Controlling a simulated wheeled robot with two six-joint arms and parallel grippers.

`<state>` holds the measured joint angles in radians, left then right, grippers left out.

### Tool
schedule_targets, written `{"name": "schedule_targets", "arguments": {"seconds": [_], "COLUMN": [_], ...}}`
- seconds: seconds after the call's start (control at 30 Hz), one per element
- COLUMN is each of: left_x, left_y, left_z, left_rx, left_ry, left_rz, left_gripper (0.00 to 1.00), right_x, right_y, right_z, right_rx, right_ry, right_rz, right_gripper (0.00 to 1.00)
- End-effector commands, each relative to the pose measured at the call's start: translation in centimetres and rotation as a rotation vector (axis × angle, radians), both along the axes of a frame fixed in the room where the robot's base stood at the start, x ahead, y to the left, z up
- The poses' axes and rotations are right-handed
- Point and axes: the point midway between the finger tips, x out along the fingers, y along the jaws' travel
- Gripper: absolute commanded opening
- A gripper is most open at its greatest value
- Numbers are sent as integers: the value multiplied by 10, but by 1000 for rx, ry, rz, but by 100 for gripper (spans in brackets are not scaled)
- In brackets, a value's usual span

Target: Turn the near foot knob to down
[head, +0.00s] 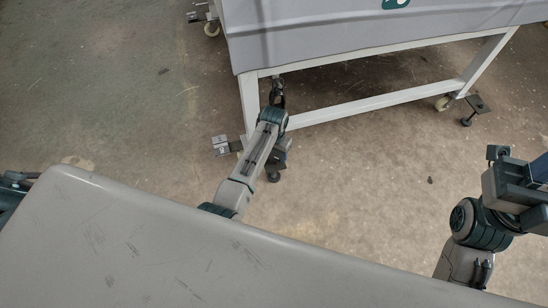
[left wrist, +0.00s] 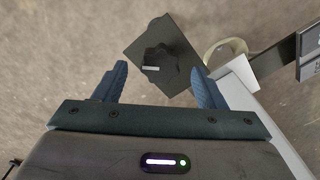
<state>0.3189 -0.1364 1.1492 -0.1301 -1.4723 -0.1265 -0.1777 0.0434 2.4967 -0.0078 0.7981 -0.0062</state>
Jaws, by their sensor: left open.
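The near foot knob (left wrist: 157,63) is black with a short white mark (left wrist: 150,68), which lies about level in the left wrist view. It sits on a tilted black foot plate (left wrist: 137,48). My left gripper (left wrist: 158,69) is open, with one blue finger on each side of the knob in the picture; I cannot tell whether they touch it. In the head view my left arm reaches to the near left leg, where part of the foot plate (head: 283,155) shows beside the arm and the knob is hidden. My right arm is at the right edge, its fingers out of view.
The machine's white frame (head: 370,104) and leg (head: 249,101) stand close to my left arm. A caster (left wrist: 225,55) and a label plate (head: 221,146) are beside the foot. Another caster (head: 443,103) and foot (head: 478,103) stand farther right. The floor between is clear.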

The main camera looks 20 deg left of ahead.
Motion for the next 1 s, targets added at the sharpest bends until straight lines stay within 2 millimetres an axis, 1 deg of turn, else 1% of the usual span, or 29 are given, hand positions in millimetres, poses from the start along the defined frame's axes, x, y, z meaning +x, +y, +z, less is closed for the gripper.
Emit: {"name": "schedule_targets", "arguments": {"seconds": [0.03, 0.13, 0.47, 0.5, 0.57, 0.7, 0.73, 1.0], "left_x": [0, 0, 0, 0, 0, 0, 0, 0], "left_y": [0, 0, 0, 0, 0, 0, 0, 0], "left_z": [-9, -16, -18, -18, -18, -18, -18, -16], "left_rx": [0, 0, 0, 0, 0, 0, 0, 0], "left_ry": [0, -1, -1, -1, -1, -1, -1, 0], "left_rz": [0, 0, 1, 1, 1, 0, 0, -26], "left_gripper": [64, 64, 64, 60, 49, 21, 20, 20], "right_x": [0, 0, 1, 1, 1, 0, 0, 0], "right_y": [0, 0, 0, 0, 0, 0, 0, 0], "right_z": [-5, -6, -6, -6, -6, -6, -5, 1], "right_rx": [4, 6, 6, 6, 6, 7, 7, 10], "right_ry": [-2, -3, -1, -1, -1, -3, -3, -9], "right_rz": [-2, -5, -7, -7, -7, -7, -7, -6], "right_gripper": [36, 36, 36, 36, 36, 36, 36, 36]}}
